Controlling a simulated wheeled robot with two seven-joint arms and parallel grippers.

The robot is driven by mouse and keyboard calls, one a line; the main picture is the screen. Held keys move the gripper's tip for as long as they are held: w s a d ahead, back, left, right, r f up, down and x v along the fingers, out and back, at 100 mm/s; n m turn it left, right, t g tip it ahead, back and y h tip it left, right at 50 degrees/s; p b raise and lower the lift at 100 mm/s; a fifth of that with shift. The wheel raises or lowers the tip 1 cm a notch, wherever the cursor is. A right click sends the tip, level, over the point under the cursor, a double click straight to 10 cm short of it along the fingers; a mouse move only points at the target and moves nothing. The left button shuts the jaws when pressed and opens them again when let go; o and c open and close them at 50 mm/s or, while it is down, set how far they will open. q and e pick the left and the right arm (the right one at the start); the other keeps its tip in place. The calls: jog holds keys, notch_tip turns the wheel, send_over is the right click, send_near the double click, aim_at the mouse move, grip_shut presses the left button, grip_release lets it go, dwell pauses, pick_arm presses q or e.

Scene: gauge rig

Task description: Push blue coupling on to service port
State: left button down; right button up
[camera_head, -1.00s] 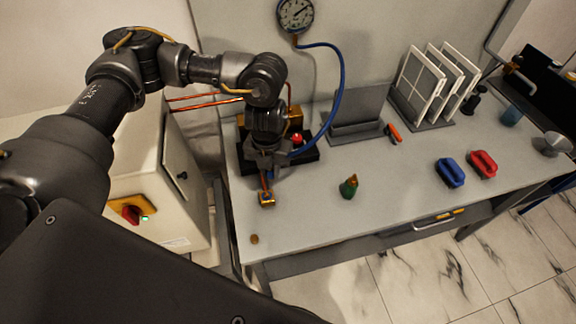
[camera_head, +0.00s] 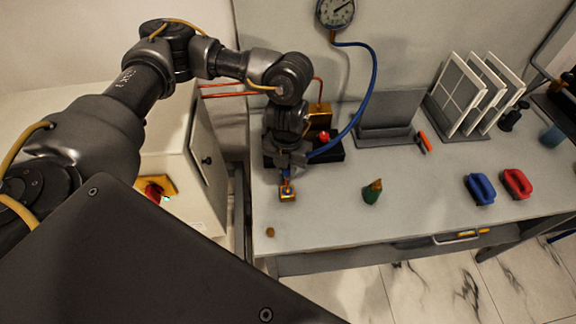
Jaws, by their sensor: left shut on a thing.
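My left gripper (camera_head: 286,178) points down over the left part of the bench and is shut. The blue hose (camera_head: 368,95) runs from the round gauge (camera_head: 336,11) down to this gripper. The blue coupling (camera_head: 286,173) shows only as a small blue patch between the fingers; the rest is hidden. A small brass-coloured square piece (camera_head: 287,196) shows just below the fingertips; I cannot tell whether it touches them. A brass block (camera_head: 319,116) with a red knob (camera_head: 324,135) stands behind the gripper. I cannot make out the service port. My right gripper is not in view.
A green bottle-like item (camera_head: 372,192) and a small brown piece (camera_head: 270,232) stand on the bench (camera_head: 420,205). A grey holder (camera_head: 386,125), white-framed panels (camera_head: 465,95), and blue (camera_head: 480,188) and red (camera_head: 516,183) handled items are further right. A cabinet (camera_head: 195,175) stands left.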

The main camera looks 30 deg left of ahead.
aim_at(287, 178)
pick_arm(q)
jog(key=shift+f+b, duration=1.4)
jog(key=shift+f, duration=0.7)
jog(key=shift+p, duration=0.35)
jog(key=shift+f, duration=0.25)
jog(key=shift+f+b, duration=0.95)
jog(key=shift+f, duration=0.25)
jog(key=c, duration=0.9)
grip_release()
jog(key=shift+o, duration=0.2)
